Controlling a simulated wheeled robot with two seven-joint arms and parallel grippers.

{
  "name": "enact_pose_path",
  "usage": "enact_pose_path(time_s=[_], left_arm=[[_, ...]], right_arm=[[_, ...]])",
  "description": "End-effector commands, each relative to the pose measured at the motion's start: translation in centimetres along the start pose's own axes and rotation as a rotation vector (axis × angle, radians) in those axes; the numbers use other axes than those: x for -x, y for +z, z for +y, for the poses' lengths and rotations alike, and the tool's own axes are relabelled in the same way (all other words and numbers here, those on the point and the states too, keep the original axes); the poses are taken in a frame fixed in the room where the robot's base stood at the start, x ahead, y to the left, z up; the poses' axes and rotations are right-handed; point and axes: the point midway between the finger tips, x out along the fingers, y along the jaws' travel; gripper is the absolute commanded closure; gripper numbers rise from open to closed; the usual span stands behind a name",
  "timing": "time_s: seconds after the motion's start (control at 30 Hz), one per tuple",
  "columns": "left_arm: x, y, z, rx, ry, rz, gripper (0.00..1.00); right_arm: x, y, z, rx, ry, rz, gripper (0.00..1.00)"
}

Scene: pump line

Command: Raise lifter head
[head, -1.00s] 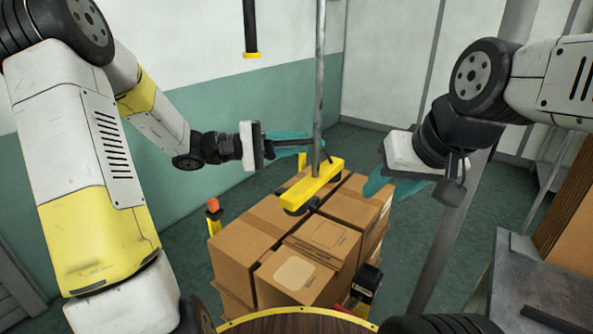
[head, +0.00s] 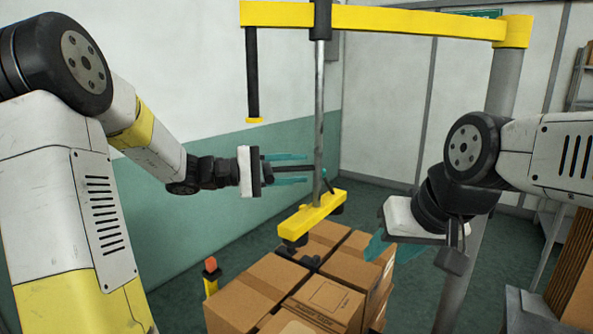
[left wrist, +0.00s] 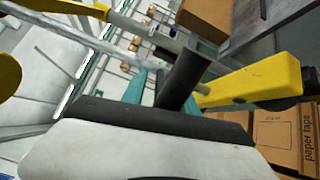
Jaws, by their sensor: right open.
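The lifter head (head: 314,214) is a yellow bar with dark suction cups under it, hanging from a grey vertical tube. It appears a little above the cartons, with nothing attached below it. A dark handle (head: 316,168) sticks out from it to the left. My left gripper (head: 306,169) has its teal fingers on either side of this handle and appears shut on it. The left wrist view shows the dark handle (left wrist: 186,74) between the fingers and the yellow lifter bar (left wrist: 255,83) beyond. My right gripper (head: 376,250) is open and empty, right of the lifter head.
Stacked brown cartons (head: 245,300) stand below the lifter head. A yellow overhead beam (head: 390,20) runs to a grey post (head: 470,250) at the right. A black hanging rod (head: 252,75) and an orange-topped yellow post (head: 211,275) are to the left.

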Motion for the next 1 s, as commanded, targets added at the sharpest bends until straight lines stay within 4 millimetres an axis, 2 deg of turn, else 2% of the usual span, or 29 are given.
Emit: enact_pose_path(time_s=[0.37, 0.47, 0.8, 1.0], left_arm=[[0.2, 0.0, -0.1, -0.002, -0.001, -0.001, 0.55], [1.2, -0.1, 0.0, -0.002, 0.0, 0.001, 0.55], [6.6, -0.1, -0.1, -0.002, -0.001, 0.001, 0.55], [7.8, 0.0, -0.1, -0.002, -0.001, 0.0, 0.55]], right_arm=[[0.0, 0.0, 0.0, 0.0, 0.0, 0.0, 0.57], [0.0, 0.0, 0.0, 0.0, 0.0, 0.0, 0.57], [0.0, 0.0, 0.0, 0.0, 0.0, 0.0, 0.57], [0.0, 0.0, 0.0, 0.0, 0.0, 0.0, 0.57]])
